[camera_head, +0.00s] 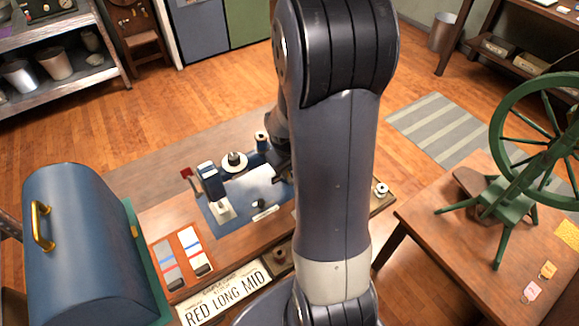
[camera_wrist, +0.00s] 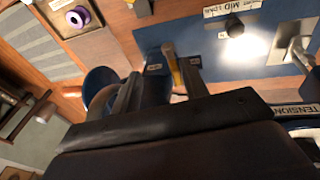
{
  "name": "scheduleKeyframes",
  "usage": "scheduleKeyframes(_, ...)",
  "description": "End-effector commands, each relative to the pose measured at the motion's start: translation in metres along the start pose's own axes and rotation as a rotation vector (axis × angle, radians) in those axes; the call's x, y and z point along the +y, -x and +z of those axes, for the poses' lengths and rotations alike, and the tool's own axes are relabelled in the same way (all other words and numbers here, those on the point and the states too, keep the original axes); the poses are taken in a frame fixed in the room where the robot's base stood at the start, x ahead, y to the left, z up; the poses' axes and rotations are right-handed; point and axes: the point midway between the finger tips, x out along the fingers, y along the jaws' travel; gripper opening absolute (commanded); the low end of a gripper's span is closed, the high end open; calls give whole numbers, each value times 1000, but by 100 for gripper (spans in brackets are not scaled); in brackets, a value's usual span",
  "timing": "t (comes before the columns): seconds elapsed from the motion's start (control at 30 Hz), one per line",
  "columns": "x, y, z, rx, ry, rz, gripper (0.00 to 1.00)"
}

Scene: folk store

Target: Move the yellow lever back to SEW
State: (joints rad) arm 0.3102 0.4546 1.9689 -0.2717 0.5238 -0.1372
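The yellow lever (camera_wrist: 173,68) shows in the wrist view, standing from the blue machine bed (camera_wrist: 222,82) between two small labels too blurred to read. My gripper (camera_wrist: 160,82) is open, with one finger to the left of the lever and one to the right. I cannot tell whether either finger touches it. The blue sewing machine (camera_head: 211,185) stands on the wooden table in the head view. There my arm hides the lever and most of my gripper.
A TENSION label (camera_wrist: 295,110) is near the right finger. A purple spool (camera_wrist: 77,17) sits at upper left. In the head view, a blue domed case (camera_head: 85,240) stands left, a RED LONG MID sign (camera_head: 228,294) lies in front, and a green spinning wheel (camera_head: 510,190) stands right.

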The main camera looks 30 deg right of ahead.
Motion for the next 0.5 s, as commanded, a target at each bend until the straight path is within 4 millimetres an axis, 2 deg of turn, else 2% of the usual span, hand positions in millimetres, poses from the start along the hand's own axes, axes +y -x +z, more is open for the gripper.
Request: scheduleKeyframes(0.5,16,-10,2,-4,0,-1,42)
